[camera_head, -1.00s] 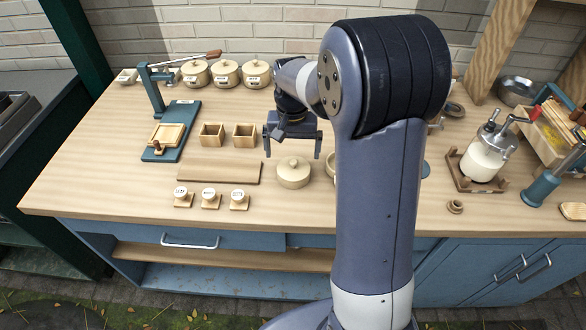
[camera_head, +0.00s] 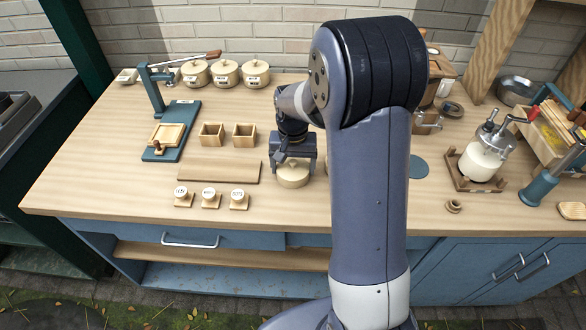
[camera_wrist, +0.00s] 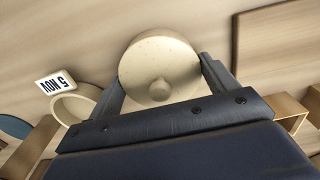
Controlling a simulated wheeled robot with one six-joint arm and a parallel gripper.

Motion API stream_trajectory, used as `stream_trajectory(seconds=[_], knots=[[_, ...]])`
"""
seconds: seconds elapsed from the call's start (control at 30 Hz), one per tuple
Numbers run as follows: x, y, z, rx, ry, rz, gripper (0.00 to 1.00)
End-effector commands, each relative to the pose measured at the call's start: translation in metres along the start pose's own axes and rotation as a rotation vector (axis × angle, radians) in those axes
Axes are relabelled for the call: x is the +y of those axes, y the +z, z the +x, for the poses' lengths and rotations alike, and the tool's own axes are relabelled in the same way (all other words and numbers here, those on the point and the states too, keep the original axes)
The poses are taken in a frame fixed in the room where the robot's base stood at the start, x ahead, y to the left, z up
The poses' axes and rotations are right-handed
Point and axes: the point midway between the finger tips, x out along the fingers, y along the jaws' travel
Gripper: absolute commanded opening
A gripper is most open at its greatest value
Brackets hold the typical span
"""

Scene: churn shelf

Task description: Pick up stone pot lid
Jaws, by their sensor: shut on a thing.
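The stone pot lid (camera_head: 293,179) is a round, cream, speckled disc with a small knob, near the front middle of the worktop. It also shows in the wrist view (camera_wrist: 160,52), with its knob towards me. My gripper (camera_head: 294,168) points down over it, and its two fingers are shut on the lid's opposite sides. In the wrist view my gripper (camera_wrist: 161,74) has one finger at each edge of the lid. I cannot tell whether a pot is under the lid or whether it is clear of the worktop.
A cream open pot (camera_wrist: 77,106) with a date tag (camera_wrist: 54,83) is close beside one finger. A wooden board (camera_head: 218,172), several labelled stamps (camera_head: 210,199) and two wooden boxes (camera_head: 244,135) are to the left. A jar on a tray (camera_head: 483,160) is at right.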

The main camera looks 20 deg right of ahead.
Motion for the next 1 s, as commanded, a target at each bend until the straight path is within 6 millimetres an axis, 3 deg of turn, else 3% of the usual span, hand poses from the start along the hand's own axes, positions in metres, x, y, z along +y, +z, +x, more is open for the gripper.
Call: stream_trajectory(seconds=[0.2,0.5,1.0], knots=[[0.0,0.0,0.0,0.0,0.0,0.0,0.57],[0.0,-0.001,-0.006,0.003,-0.001,0.0,0.57],[0.0,-0.001,-0.092,0.002,-0.001,0.0,0.57]])
